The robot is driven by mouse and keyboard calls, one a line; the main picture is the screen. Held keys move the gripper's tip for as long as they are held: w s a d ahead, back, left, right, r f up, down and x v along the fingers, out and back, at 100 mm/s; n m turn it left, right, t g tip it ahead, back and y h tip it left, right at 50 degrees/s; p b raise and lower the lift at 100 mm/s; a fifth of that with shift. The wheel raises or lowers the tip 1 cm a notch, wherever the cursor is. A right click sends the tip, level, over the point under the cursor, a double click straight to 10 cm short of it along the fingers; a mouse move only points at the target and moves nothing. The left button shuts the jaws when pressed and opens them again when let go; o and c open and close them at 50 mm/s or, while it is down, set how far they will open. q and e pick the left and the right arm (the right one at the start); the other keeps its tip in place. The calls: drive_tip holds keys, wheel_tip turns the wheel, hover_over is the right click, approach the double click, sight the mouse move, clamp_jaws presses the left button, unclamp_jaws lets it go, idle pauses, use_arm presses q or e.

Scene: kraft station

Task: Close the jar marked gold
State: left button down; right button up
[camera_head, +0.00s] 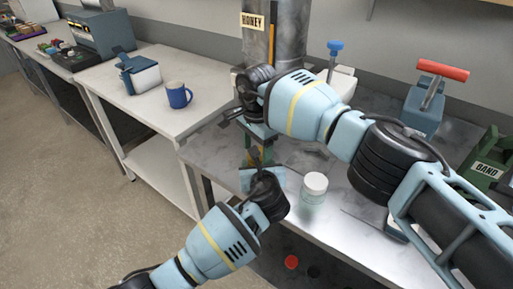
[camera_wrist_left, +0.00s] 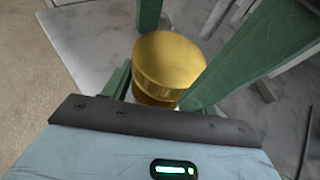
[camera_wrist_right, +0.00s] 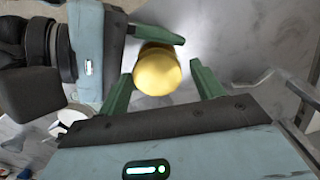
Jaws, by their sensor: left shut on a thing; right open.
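A gold lid (camera_wrist_left: 170,62) sits on top of a darker gold jar body (camera_wrist_left: 155,98) in the left wrist view. My left gripper (camera_wrist_left: 150,88) is shut on the jar below the lid. In the right wrist view the round gold lid (camera_wrist_right: 157,72) shows from above. My right gripper (camera_wrist_right: 160,85) is open, with one green finger on each side of the lid; contact cannot be told. In the head view both grippers meet above the grey bench and hide most of the jar. Whether the lid is fully seated cannot be told.
A white-lidded jar (camera_head: 314,186) stands on the bench right of my left gripper. A red disc (camera_head: 291,262) lies lower down. A blue mug (camera_head: 178,95) stands on the white table. A HONEY-labelled column (camera_head: 290,40) and a green BAND box (camera_head: 491,157) stand farther off.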

use_arm(q)
drive_tip(key=shift+a, duration=0.2)
use_arm(e)
drive_tip(key=shift+r, duration=2.3)
use_arm(q)
drive_tip(key=shift+d, duration=0.1)
use_arm(e)
drive_tip(key=o, duration=0.6)
wheel_tip(320, 180, up, 12)
drive_tip(key=shift+f, duration=0.1)
use_arm(q)
drive_tip(key=shift+c, duration=1.9)
unclamp_jaws()
